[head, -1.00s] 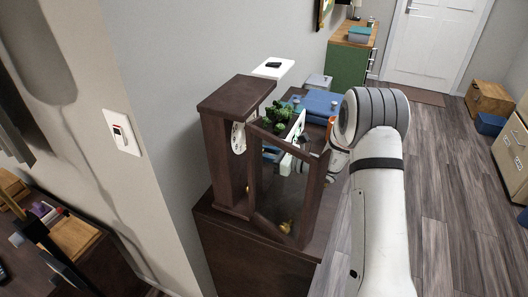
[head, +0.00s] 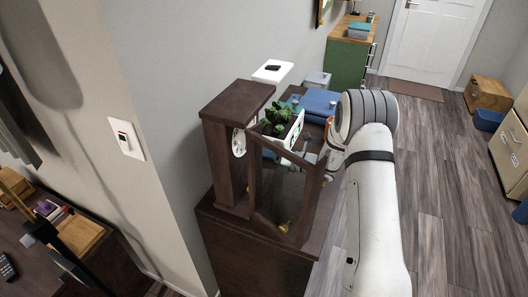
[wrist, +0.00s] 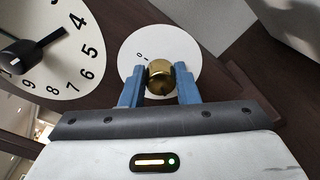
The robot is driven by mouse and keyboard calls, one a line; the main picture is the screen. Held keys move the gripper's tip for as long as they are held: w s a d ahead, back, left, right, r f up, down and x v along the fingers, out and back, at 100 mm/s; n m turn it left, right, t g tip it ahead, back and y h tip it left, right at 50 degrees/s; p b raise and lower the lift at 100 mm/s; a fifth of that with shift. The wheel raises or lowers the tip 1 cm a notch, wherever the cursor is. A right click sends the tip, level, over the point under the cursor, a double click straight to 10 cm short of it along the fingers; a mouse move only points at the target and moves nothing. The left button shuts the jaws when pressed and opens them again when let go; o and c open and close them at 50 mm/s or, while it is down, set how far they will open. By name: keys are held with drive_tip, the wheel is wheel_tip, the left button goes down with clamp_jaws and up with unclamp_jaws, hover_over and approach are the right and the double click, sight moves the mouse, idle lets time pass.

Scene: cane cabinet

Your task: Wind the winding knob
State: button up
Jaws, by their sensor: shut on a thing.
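The winding knob (wrist: 159,73) is a round brass knob on a small white disc (wrist: 186,48) in the wrist view. My gripper (wrist: 159,86) has its two blue fingers shut on the knob, one on each side. A large white clock dial (wrist: 62,62) with black numerals and a dark hand is at the left of that view. In the head view the dark wooden clock cabinet (head: 226,103) stands against the wall, and part of its dial (head: 239,143) shows. The knob and my fingertips cannot be made out in the head view.
The cabinet's framed glass door (head: 252,172) stands open between the head camera and my gripper. A green plant (head: 277,121) and blue boxes (head: 319,101) are behind it. A brass piece (head: 285,226) shows low behind the door. Wooden floor (head: 440,190) is open at the right.

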drive_tip(key=shift+f+m, duration=0.15)
drive_tip(key=shift+m, duration=0.35)
drive_tip(key=o, duration=1)
drive_tip(key=shift+d, duration=0.1)
drive_tip(key=shift+b+v, duration=0.65)
drive_tip(key=shift+v, duration=3.15)
